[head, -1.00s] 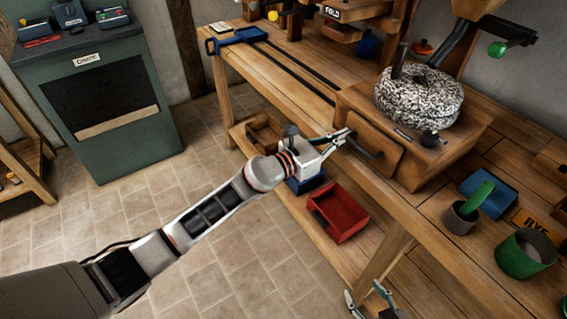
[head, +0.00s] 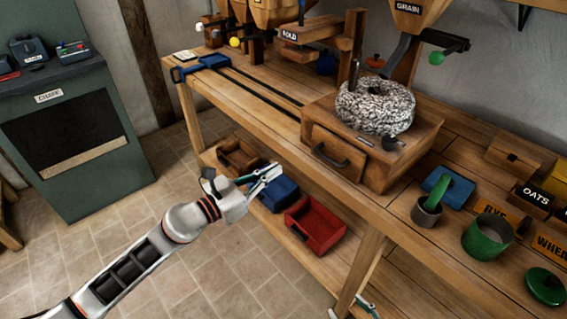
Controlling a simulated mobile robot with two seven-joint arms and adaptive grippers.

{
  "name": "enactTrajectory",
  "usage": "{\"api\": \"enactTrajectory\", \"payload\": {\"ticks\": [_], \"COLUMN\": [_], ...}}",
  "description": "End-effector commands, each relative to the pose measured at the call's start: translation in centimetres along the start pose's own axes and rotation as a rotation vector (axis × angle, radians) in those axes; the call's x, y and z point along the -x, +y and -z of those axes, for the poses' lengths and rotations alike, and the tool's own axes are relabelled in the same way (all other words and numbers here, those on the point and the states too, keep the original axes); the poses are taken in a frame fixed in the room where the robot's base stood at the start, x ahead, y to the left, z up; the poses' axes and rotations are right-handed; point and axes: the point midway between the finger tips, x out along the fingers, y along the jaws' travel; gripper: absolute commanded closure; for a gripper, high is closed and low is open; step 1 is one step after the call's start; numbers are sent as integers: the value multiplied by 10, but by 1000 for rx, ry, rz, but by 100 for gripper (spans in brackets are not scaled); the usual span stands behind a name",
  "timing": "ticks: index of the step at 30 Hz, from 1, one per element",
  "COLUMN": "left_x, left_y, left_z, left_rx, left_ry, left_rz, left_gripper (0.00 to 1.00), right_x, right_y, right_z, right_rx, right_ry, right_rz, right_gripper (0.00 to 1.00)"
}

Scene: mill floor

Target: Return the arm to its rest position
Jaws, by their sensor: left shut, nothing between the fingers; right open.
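My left arm reaches in from the lower left. Its gripper (head: 275,171) is shut and empty, with its fingertips in front of the bench, left of the mill's drawer (head: 326,166) and clear of the dark drawer handle (head: 330,157). In the picture it overlaps the blue bin on the lower shelf. My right gripper (head: 362,306) shows only in part at the bottom edge, open, below the bench top and beside a bench leg. The rest of the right arm is out of view.
The wooden bench (head: 270,110) carries the mill with its speckled stone (head: 375,106). Red bin (head: 315,226) and blue bin (head: 279,195) sit on the lower shelf. A green pot (head: 487,238) stands at right. Green chaff cabinet (head: 75,140) is at left. The tiled floor between is clear.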

Motion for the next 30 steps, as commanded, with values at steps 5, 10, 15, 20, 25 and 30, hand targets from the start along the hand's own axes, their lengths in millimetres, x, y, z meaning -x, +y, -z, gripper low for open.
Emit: {"api": "enactTrajectory", "payload": {"ticks": [5, 10, 15, 20, 25, 30], "left_x": [6, 12, 42, 90, 157, 235], "left_y": [0, -5, -9, -2, -4, -27], "left_z": [0, 6, 28, 70, 133, 203], "left_rx": [0, 150, 663, 1247, 1835, 2365], "left_ry": [0, -25, -113, -232, -390, -606], "left_rz": [0, -24, -128, -280, -473, -697], "left_gripper": [100, 100, 100, 100, 100, 100], "right_x": [0, 0, 1, 1, 1, 1], "right_y": [-1, -1, -1, -1, -1, -1], "right_z": [-4, -4, -2, 0, 1, 1], "right_rx": [0, 0, 0, 0, 0, 0], "right_ry": [-7, -8, -5, -1, 1, 0], "right_rz": [1, 2, 2, 1, 1, 1], "right_gripper": [50, 50, 50, 50, 50, 50]}}
